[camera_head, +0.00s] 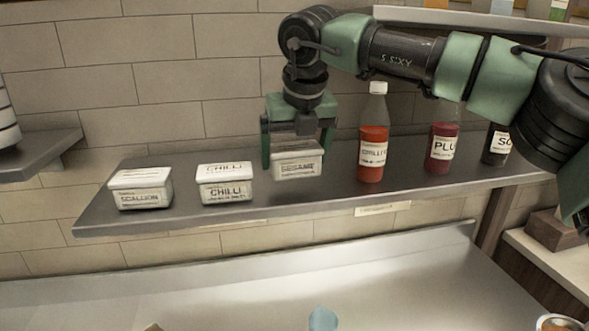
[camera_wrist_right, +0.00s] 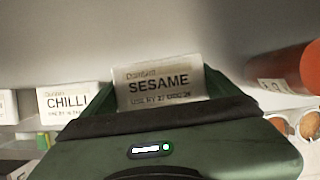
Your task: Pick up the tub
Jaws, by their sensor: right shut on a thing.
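The sesame tub (camera_head: 298,166) is a small white box with a dark-lettered label, at the shelf's middle. My right gripper (camera_head: 296,150) comes down from above and is shut on it, with green fingers on both sides. In the right wrist view the tub's SESAME label (camera_wrist_right: 160,84) shows between the fingers (camera_wrist_right: 158,95). I cannot tell whether the tub touches the shelf. The chilli tub (camera_head: 225,184) and the scallion tub (camera_head: 140,190) stand to its left. My left gripper is not in view.
On the shelf (camera_head: 270,217), right of the gripper, stand an orange-red chilli bottle (camera_head: 373,140), a dark red plum bottle (camera_head: 441,148) and a dark bottle (camera_head: 494,146). A tiled wall (camera_head: 150,70) is behind. A steel counter (camera_head: 250,290) lies below, mostly clear.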

